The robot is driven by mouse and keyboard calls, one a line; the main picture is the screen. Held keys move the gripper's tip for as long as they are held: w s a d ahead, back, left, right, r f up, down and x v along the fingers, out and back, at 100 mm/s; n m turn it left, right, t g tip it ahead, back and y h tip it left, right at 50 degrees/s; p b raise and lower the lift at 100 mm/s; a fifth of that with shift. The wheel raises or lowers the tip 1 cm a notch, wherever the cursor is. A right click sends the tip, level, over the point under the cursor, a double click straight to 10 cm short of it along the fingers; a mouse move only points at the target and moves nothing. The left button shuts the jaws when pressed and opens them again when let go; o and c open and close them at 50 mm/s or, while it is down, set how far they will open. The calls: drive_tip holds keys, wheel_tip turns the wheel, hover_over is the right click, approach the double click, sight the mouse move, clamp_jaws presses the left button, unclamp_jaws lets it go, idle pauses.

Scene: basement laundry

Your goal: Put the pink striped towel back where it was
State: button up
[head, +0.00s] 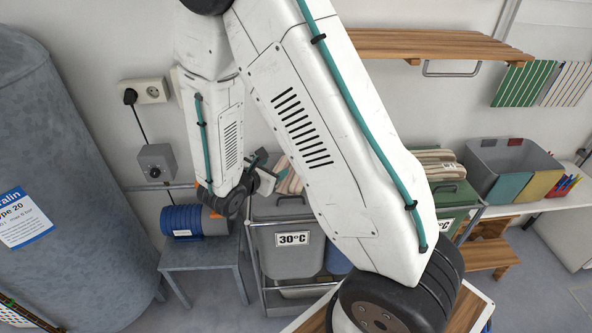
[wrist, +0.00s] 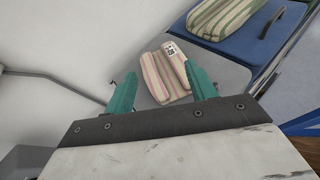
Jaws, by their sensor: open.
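The pink striped towel (wrist: 160,76), folded in cream, pink and greenish stripes with a small printed tag, lies on the grey lid of the 30°C bin (head: 275,209). In the wrist view it shows between and just beyond the teal fingers of my gripper (wrist: 162,69). My gripper is open; the right finger overlaps the towel's right edge in the picture, and I cannot tell whether they touch. In the head view my gripper (head: 262,170) is above the grey bin, and a striped towel edge (head: 289,183) shows beside it, mostly hidden by my arm.
A green-striped towel (wrist: 222,18) lies on the neighbouring blue lid (wrist: 254,48). A green bin (head: 455,196) stands further right. A wooden shelf (head: 430,44) with a rail hangs above, with striped cloths (head: 523,84) at its right. A blue-ended motor (head: 185,220) sits left on a stool.

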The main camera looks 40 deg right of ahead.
drive_tip(key=s+d+r+m+g+y, duration=0.3)
drive_tip(key=s+r+m+g, duration=0.3)
drive_tip(key=s+r+m, duration=0.8)
drive_tip(key=s+a+r+m+t+y, duration=0.2)
drive_tip(key=s+a+r+m+y, duration=0.4)
drive_tip(key=s+a, duration=0.6)
wheel_tip(320, 180, up, 2)
drive_tip(key=y, duration=0.3)
drive_tip(key=shift+r+m+y, duration=0.15)
drive_tip(key=shift+m+y, duration=0.25)
drive_tip(key=shift+a, duration=0.1)
